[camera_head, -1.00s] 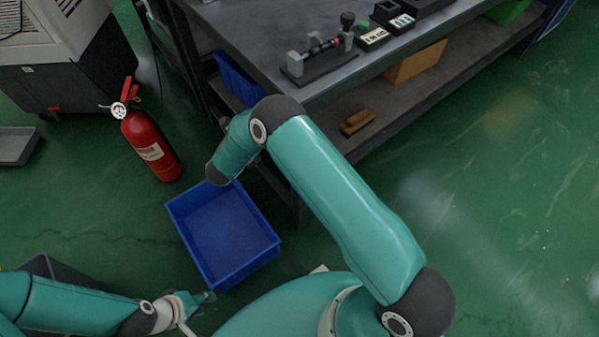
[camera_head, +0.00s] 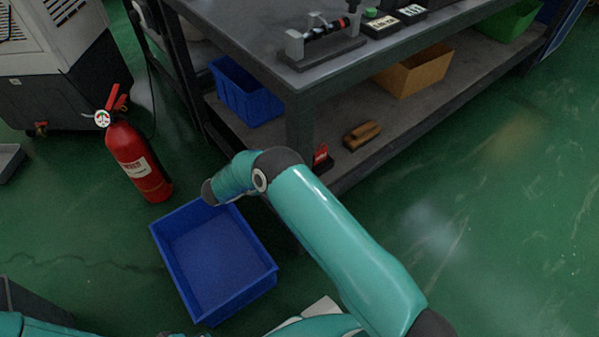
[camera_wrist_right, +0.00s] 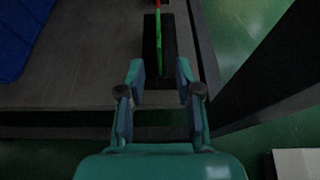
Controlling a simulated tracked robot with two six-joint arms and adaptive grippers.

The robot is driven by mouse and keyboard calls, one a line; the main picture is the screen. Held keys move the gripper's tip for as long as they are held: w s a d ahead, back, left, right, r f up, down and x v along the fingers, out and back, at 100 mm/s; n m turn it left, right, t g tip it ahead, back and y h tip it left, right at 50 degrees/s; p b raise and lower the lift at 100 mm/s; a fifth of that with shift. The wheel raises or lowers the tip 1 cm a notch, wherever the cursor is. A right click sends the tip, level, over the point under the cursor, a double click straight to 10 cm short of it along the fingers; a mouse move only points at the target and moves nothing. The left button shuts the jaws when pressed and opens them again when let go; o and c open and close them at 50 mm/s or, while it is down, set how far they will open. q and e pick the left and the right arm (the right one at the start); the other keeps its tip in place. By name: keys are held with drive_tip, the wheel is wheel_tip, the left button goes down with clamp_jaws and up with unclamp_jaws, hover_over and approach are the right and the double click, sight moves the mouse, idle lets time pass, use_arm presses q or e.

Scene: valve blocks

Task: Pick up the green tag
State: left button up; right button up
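In the right wrist view, the green tag (camera_wrist_right: 159,38) shows as a thin upright strip, edge-on. It stands at a dark block (camera_wrist_right: 150,48) on a grey shelf, with a red part at the top of the picture. My right gripper (camera_wrist_right: 160,78) is open and empty. Its two fingers point toward the tag, one on each side of its line. I cannot tell how far the tag's near end is from the fingertips. In the head view the green tag cannot be made out, and my right gripper is hidden. My left gripper is out of view.
The workbench (camera_head: 330,75) has a lower shelf (camera_head: 410,115) holding a blue bin (camera_head: 245,95), a cardboard box (camera_head: 415,72), a brown object (camera_head: 362,135) and a small red piece (camera_head: 320,154). A blue crate (camera_head: 213,262) and fire extinguisher (camera_head: 138,160) stand on the floor.

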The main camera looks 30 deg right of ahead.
drive_tip(key=x, duration=0.2)
drive_tip(key=shift+w+d+f, duration=0.1)
drive_tip(key=shift+d+f, duration=0.05)
drive_tip(key=shift+d, duration=0.25)
drive_tip(key=shift+b+x, duration=1)
drive_tip(key=shift+x, duration=1.6)
drive_tip(key=shift+d+r, duration=0.1)
drive_tip(key=shift+r, duration=0.15)
drive_tip(key=shift+c, duration=0.3)
clamp_jaws()
